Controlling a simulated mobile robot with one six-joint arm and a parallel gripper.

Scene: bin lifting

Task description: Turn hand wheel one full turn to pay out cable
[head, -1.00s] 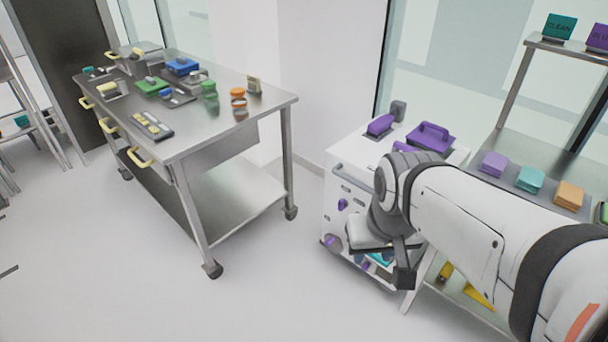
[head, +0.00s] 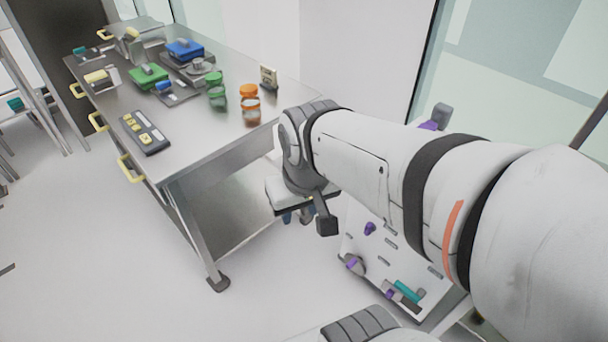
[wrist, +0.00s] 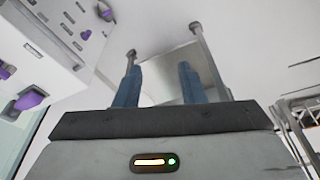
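A grey round part with a purple knob (head: 352,264), which looks like a hand wheel, is on the front of the white cabinet (head: 372,248). I cannot be sure it is the task's wheel, and no cable can be made out. My gripper (head: 297,217) hangs left of the cabinet, beside the steel table's near end, apart from the wheel. In the wrist view its two blue fingers (wrist: 158,70) are spread with nothing between them. The cabinet front (wrist: 55,32) with purple knobs (wrist: 105,12) shows at upper left there. My arm hides much of the cabinet in the head view.
A steel table (head: 200,125) at left carries jars, blue and green boxes and a keypad (head: 145,132). Yellow handles (head: 131,168) stick out along its left side. Its near leg (head: 200,235) stands close to my gripper. The floor at lower left is clear.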

